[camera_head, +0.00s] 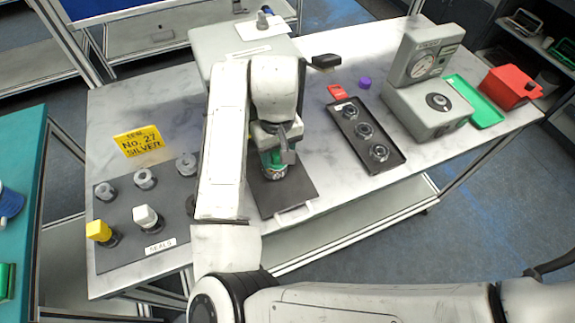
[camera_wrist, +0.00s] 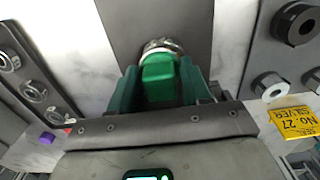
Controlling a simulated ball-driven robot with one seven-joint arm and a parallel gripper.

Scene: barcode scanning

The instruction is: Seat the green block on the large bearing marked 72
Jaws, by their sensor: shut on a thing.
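The green block (camera_wrist: 160,78) is between the two dark green fingers of my gripper (camera_wrist: 163,90) in the wrist view. A little green also shows under my gripper (camera_head: 276,157) in the head view. A metallic ring-shaped bearing (camera_wrist: 161,45) is right at the block's far end, over the dark plate (camera_head: 297,193). The bearing also shows below my gripper in the head view (camera_head: 274,173). The block hides part of it, and I cannot tell whether they touch. No 72 marking is legible.
A black tray (camera_head: 345,103) with three smaller bearings lies to the right. Left is a dark seals board (camera_head: 125,240) with grey, white and yellow-topped pieces and a yellow sign (camera_head: 138,141). A grey gauge device (camera_head: 425,108), green tray (camera_head: 484,112) and red box (camera_head: 508,87) stand far right.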

